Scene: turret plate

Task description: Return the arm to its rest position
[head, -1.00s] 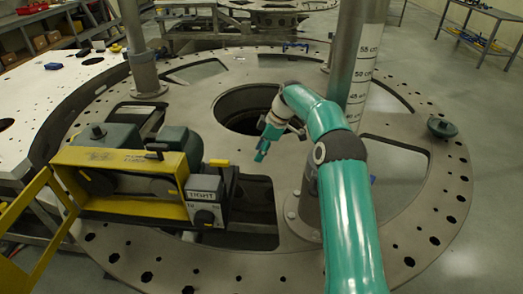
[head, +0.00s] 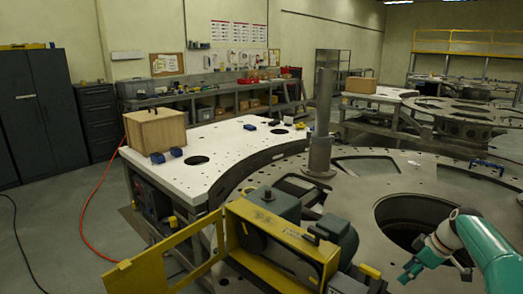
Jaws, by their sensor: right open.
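My right arm (head: 490,250), teal with grey joints, comes in at the lower right corner of the head view. My right gripper (head: 408,273) is open and points down and left. It is over the turret plate (head: 385,160), beside the large round central hole (head: 410,215). I see nothing held in it, though its fingers are small in view. My left arm and gripper are not in view.
A yellow-framed machine (head: 275,245) stands on the plate, left of my right gripper. A grey post (head: 322,125) rises behind. A white table (head: 225,150) holds a wooden box (head: 156,131). A red hose (head: 90,205) lies on the open floor at left.

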